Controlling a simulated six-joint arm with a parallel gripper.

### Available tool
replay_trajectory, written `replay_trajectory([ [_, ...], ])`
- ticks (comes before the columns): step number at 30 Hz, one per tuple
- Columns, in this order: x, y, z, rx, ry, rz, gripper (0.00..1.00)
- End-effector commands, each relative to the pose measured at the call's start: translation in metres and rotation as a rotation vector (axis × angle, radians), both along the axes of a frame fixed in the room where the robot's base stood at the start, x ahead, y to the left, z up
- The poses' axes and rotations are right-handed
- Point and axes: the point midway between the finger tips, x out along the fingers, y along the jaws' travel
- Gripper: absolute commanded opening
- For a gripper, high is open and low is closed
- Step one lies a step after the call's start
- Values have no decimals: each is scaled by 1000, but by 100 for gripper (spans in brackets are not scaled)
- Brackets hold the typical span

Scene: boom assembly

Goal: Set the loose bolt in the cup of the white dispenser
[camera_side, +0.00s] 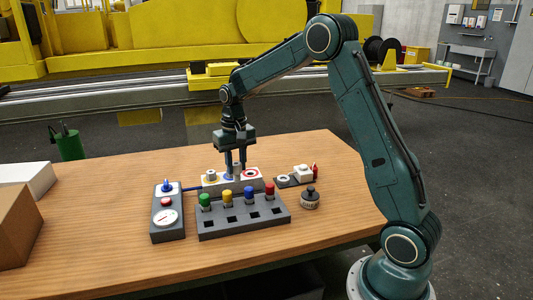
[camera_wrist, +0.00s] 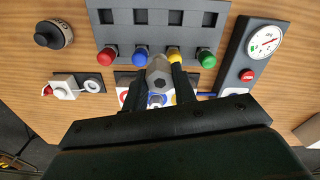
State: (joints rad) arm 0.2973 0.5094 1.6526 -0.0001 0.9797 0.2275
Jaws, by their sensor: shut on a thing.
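My gripper (camera_side: 236,170) points down over the white block with coloured rings (camera_side: 211,186). In the wrist view its fingers (camera_wrist: 159,84) are closed on a grey hexagonal bolt (camera_wrist: 158,70) with a dark socket in its head. Whether the bolt's lower end touches the block is hidden. A small white unit (camera_side: 303,171) with a red part, taken as the white dispenser, stands to the right of the block, apart from my gripper. It also shows at left in the wrist view (camera_wrist: 64,86). A pale ring (camera_side: 284,179), likely its cup, lies beside it and looks empty.
A dark rack (camera_side: 243,222) holds green, yellow, blue and red pegs in front of the block. A gauge panel (camera_side: 168,228) stands left. A black-knobbed round piece (camera_side: 310,197) sits to the right. Boxes (camera_side: 16,225) lie at the table's left edge. The back right table is clear.

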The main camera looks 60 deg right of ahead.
Motion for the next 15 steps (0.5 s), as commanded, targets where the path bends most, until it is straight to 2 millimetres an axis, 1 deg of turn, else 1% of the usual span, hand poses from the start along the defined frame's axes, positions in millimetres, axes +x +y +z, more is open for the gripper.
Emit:
replay_trajectory([
  [1,1,-15,0,-1,-1,-27,5],
  [5,3,-53,0,-1,-1,-96,5],
  [7,2,-78,0,-1,-2,-138,5],
  [12,-6,-137,0,0,0,-241,5],
  [15,-14,-168,0,-1,-1,-295,5],
])
